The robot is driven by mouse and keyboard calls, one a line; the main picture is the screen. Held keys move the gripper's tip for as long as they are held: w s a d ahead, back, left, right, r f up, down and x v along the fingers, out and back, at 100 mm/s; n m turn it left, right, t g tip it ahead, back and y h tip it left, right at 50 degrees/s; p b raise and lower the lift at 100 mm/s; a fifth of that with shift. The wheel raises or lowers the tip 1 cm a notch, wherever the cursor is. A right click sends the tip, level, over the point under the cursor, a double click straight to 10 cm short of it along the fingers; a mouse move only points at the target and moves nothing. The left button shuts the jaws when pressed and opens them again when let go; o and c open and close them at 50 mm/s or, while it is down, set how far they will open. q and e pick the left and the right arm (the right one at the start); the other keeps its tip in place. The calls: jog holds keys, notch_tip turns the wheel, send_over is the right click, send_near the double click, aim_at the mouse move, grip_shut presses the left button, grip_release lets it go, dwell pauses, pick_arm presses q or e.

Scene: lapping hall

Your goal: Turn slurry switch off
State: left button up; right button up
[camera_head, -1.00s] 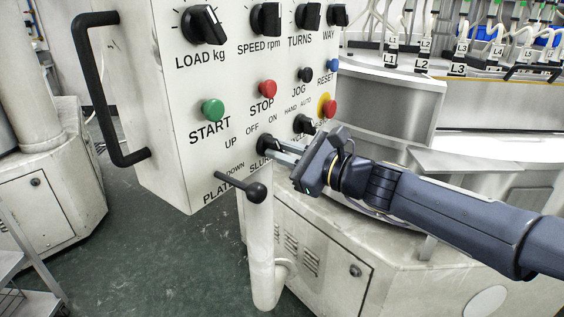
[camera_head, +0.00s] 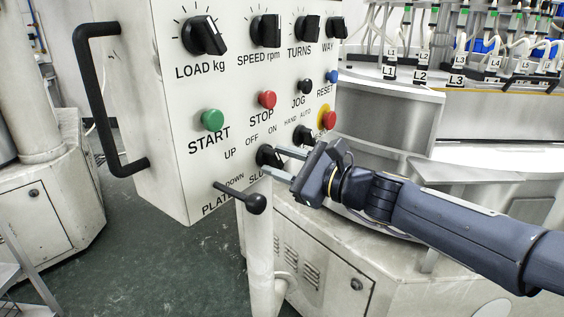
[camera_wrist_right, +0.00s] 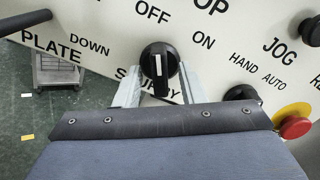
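The slurry switch is a black rotary knob (camera_head: 264,155) low on the white control panel, partly behind my right gripper's fingers in the head view. In the right wrist view the knob (camera_wrist_right: 158,62) shows clearly, its white line pointing up toward the OFF label (camera_wrist_right: 152,12). The ON label (camera_wrist_right: 203,40) is to the right. My right gripper (camera_head: 273,160) is open, its fingers apart at either side of the knob. In the wrist view a gap shows between knob and fingers. The SLURRY label is partly hidden by a finger. My left gripper is not in view.
A black ball-ended lever (camera_head: 255,203) sticks out just below the switch. Another black knob (camera_head: 303,135) and a red emergency button (camera_head: 328,119) on yellow are close to my right gripper. A black handle (camera_head: 92,95) stands at the panel's left.

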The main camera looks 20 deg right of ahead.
jog(key=v, duration=0.8)
dwell(0.4)
jog(key=s+a+f+n+g+h+p, duration=0.1)
jog(key=s+a+f+n+g+p, duration=0.15)
jog(key=s+n, duration=0.3)
jog(key=s+a+f+n+g+h+p, duration=0.1)
jog(key=s+f+n+g+p, duration=0.1)
jog(key=s+f+n+g, duration=0.25)
jog(key=s+d+f+n+g+h+p, duration=0.1)
jog(key=s+d+f+n+h+p, duration=0.1)
jog(key=s+f+n+h, duration=0.3)
jog(key=s+d+f+n, duration=0.1)
jog(key=s+f+n, duration=0.3)
jog(key=s+n, duration=0.1)
jog(key=shift+s+d, duration=0.4)
jog(key=shift+s, duration=0.2)
